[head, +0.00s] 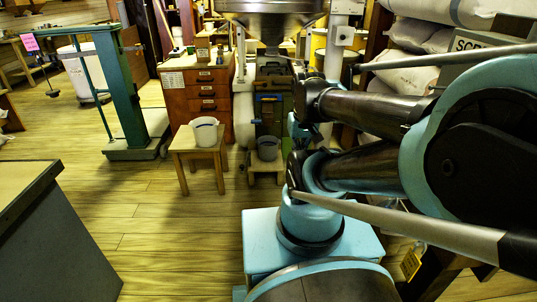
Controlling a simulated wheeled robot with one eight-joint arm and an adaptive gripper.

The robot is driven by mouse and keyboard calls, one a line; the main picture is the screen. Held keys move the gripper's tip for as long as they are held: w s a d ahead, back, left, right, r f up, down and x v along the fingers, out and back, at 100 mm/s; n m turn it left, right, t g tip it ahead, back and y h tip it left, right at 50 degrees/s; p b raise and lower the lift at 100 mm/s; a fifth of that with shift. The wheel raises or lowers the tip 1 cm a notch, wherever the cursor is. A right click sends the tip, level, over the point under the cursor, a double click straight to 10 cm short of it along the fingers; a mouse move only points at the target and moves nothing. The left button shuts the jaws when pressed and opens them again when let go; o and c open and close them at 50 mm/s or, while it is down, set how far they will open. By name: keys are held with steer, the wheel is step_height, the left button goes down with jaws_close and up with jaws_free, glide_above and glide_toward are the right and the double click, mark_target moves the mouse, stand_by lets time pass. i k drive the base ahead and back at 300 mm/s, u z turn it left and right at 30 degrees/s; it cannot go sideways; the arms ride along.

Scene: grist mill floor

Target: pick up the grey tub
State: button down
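A pale grey-white tub (205,132) stands upright on a small wooden stool left of centre. A second, darker grey tub (268,148) sits lower, in front of the green machine, on a low wooden stand. I cannot tell from colour alone which one is the named grey tub. Both appear open at the top. My arm, in dark and light blue links, fills the right side and reaches toward the centre. I cannot make out my gripper or its fingertips. Neither tub visibly touches my arm.
The wooden stool (184,155) stands on open plank floor. A green platform scale (125,95) is at left, with a white bin (80,75) behind it. A wooden drawer cabinet (198,90) stands behind the stool. A grey counter (60,240) juts in at lower left. White sacks (405,75) are stacked at right.

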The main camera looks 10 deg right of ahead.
mark_target(267, 145)
steer(key=k, duration=1.25)
steer(key=u, duration=0.25)
steer(key=i, duration=1.6)
steer(key=z, duration=0.4)
